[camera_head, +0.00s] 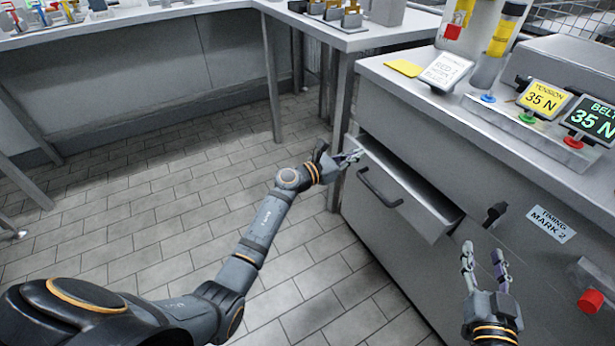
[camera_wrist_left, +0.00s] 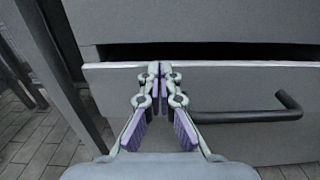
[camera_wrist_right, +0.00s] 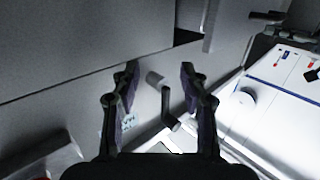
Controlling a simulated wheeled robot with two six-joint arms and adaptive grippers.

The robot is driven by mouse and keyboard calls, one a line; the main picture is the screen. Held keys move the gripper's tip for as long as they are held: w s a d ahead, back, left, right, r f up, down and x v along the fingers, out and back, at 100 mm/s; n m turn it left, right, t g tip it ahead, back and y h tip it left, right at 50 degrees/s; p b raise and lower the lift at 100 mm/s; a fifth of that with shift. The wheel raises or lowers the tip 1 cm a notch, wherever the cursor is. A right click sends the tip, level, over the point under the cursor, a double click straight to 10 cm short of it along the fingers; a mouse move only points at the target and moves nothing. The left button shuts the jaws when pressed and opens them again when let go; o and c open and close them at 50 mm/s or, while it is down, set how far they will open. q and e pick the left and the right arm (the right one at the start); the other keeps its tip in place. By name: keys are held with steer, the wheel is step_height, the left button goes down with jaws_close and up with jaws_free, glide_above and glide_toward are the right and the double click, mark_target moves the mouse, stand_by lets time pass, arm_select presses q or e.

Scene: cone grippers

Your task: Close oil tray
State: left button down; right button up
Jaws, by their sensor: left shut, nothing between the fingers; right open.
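The oil tray appears to be the grey drawer (camera_head: 412,212) with a dark bar handle (camera_head: 378,190), in the cabinet at right. It stands partly open, with a dark gap above its front edge in the left wrist view (camera_wrist_left: 230,78). My left gripper (camera_head: 352,157) is shut and empty at the left end of the drawer front. Its fingertips (camera_wrist_left: 154,68) overlap the front's top edge, left of the handle (camera_wrist_left: 255,115); I cannot tell whether they touch. My right gripper (camera_head: 482,252) is open and empty before the cabinet, right of the drawer.
A black lever (camera_head: 495,213) sits on the cabinet front right of the drawer; it shows between the right fingers (camera_wrist_right: 167,108). A red knob (camera_head: 590,301) juts out at lower right. Displays (camera_head: 543,97) stand on the cabinet top. The tiled floor (camera_head: 150,200) is clear.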

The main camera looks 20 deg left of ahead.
arm_select(q)
steer(key=b+x, duration=0.1)
steer(key=x, duration=0.2)
steer(key=shift+d+f, duration=0.1)
steer(key=x, duration=0.2)
steer(key=shift+w+d+b, duration=0.15)
steer(key=shift+w+b, duration=0.05)
steer(key=shift+b, duration=0.15)
steer(key=shift+r, duration=0.3)
arm_select(e)
steer(key=s+r+n+t+y, duration=0.1)
steer(key=s+r+t, duration=0.2)
steer(key=r+t, duration=0.5)
steer(key=shift+a+r, duration=0.15)
steer(key=shift+r, duration=4.6)
steer(key=shift+s, duration=0.1)
arm_select(q)
steer(key=shift+r, duration=0.1)
